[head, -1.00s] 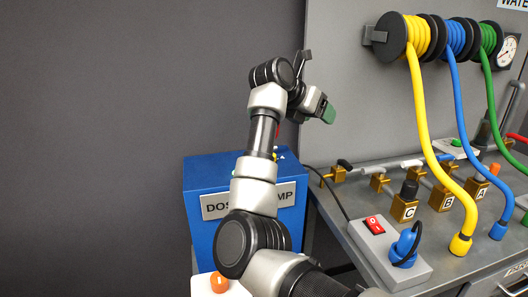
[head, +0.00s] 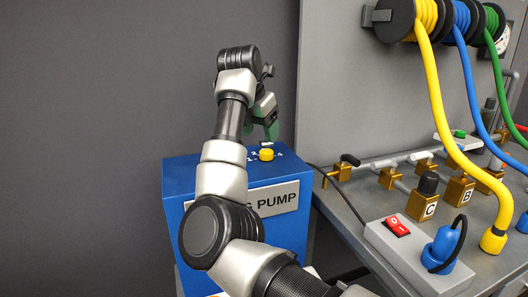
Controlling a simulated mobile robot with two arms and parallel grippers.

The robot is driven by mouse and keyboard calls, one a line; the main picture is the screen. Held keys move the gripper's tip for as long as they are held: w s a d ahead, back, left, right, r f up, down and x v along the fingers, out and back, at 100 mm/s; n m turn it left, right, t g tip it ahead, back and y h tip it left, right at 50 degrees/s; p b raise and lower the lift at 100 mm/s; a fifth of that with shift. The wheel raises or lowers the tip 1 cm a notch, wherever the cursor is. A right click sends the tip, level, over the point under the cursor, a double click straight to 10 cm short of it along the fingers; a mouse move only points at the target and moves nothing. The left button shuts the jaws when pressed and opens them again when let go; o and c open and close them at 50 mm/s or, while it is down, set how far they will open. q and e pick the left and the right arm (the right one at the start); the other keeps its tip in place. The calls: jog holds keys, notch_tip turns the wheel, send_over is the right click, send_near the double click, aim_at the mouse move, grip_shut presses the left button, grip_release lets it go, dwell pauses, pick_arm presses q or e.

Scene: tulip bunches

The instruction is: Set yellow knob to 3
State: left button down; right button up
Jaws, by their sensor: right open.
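The yellow knob (head: 266,155) sits on top of the blue dosing pump (head: 180,178), with small white numbers around it; a 4 shows to its right, and part of the dial is hidden by my arm. My right gripper (head: 266,128) has dark green fingers that point down. It is open and empty, above and just behind the knob, apart from it as far as I can tell. My forearm covers the left part of the pump's label. My left gripper is not in view.
A grey bench on the right carries brass valves marked C (head: 425,204) and B (head: 458,190), and a power strip with a red switch (head: 397,226) and blue plug (head: 441,246). Yellow (head: 438,100), blue and green hoses hang from reels. A grey panel stands behind.

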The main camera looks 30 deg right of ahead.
aim_at(265, 151)
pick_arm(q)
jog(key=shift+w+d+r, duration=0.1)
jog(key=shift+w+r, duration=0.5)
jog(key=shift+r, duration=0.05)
pick_arm(e)
jog(key=x, duration=0.6)
jog(key=shift+w+d+f, duration=0.1)
jog(key=shift+f, duration=0.1)
jog(key=c, duration=0.9)
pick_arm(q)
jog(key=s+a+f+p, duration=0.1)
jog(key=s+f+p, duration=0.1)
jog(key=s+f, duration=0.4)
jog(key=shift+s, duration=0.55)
pick_arm(e)
jog(key=m+g, duration=0.1)
jog(key=m, duration=0.2)
jog(key=shift+w+h, duration=0.1)
jog(key=shift+h, duration=0.2)
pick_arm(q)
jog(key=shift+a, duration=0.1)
pick_arm(e)
jog(key=o, duration=0.9)
